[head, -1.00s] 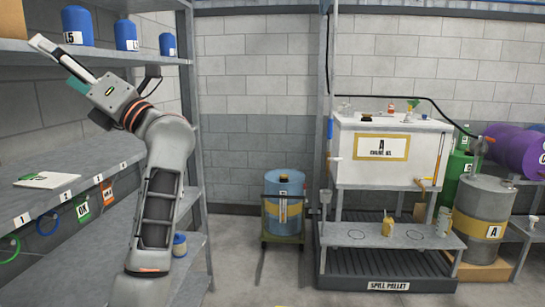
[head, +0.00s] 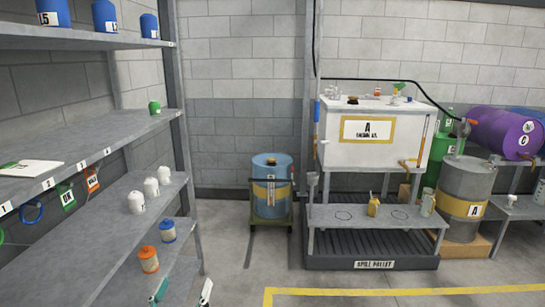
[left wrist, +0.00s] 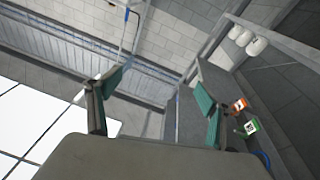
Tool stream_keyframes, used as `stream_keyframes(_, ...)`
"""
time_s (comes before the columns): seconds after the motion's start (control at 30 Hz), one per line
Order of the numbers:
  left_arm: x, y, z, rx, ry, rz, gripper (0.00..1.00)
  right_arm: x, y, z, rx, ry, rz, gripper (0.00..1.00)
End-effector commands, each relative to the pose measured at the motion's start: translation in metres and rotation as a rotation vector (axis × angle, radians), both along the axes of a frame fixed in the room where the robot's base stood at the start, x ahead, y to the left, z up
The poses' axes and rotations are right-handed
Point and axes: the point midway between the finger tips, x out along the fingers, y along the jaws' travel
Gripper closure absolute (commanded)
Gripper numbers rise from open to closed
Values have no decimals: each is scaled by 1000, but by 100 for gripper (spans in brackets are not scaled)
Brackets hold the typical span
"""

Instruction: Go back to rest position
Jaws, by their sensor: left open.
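My left gripper (head: 182,290) shows only at the bottom edge of the head view, where its two teal-padded fingertips point up in front of the lower shelf. In the left wrist view the fingers of the left gripper (left wrist: 156,88) stand wide apart with nothing between them. The rest of the left arm is out of the head view. My right gripper shows in neither view.
A grey shelf rack (head: 178,110) on the left holds blue containers (head: 105,17), white bottles (head: 151,188) and an orange-topped jar (head: 149,259). A blue drum (head: 271,190) and a spill pallet (head: 372,262) stand at the back. The floor between is clear.

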Motion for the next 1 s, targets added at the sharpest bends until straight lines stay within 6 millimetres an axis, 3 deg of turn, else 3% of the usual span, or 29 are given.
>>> stream_keyframes(0.03, -18, -4, -34, 47, 79, -13, 20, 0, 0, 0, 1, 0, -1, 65)
stream_keyframes(0.1, -43, -8, -76, 109, 181, -32, 20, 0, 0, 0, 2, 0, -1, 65)
stream_keyframes(0.3, -130, -10, -183, 280, 463, -86, 20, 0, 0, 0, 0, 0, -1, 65)
stream_keyframes(0.4, -176, -8, -223, 356, 587, -110, 20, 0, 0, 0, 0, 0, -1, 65)
stream_keyframes(0.5, -213, -4, -252, 412, 683, -130, 20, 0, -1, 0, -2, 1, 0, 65)
stream_keyframes(0.6, -239, -1, -268, 452, 743, -142, 20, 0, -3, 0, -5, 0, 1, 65)
stream_keyframes(0.7, -251, 1, -276, 471, 773, -148, 20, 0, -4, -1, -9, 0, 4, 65)
stream_keyframes(0.9, -254, 1, -278, 476, 781, -150, 20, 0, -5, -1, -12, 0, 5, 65)
stream_keyframes(0.93, -254, 1, -278, 476, 781, -150, 23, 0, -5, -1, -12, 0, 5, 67)
stream_keyframes(1.0, -254, 1, -278, 475, 780, -150, 41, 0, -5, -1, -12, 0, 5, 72)
